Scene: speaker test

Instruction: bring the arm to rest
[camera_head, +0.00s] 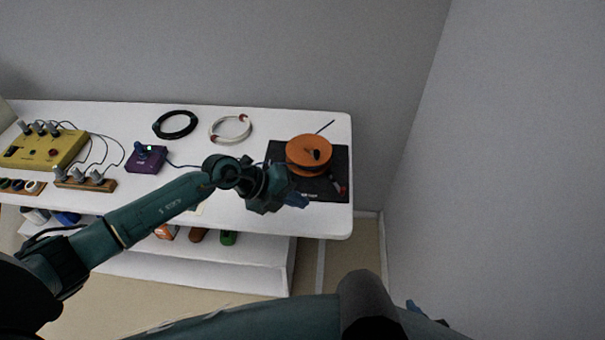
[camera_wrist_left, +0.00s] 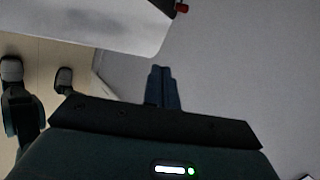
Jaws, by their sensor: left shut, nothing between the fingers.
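My left arm reaches in from the left over the white table in the head view. My left gripper (camera_head: 295,200) hangs above the table's right part, in front of the black mat. In the left wrist view its blue fingers (camera_wrist_left: 162,72) are together with nothing between them. My right arm crosses the bottom of the head view. Only a bit of blue at my right gripper (camera_head: 428,312) shows past the dark link, so its opening is hidden.
A grey wall (camera_head: 500,170) stands at right.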

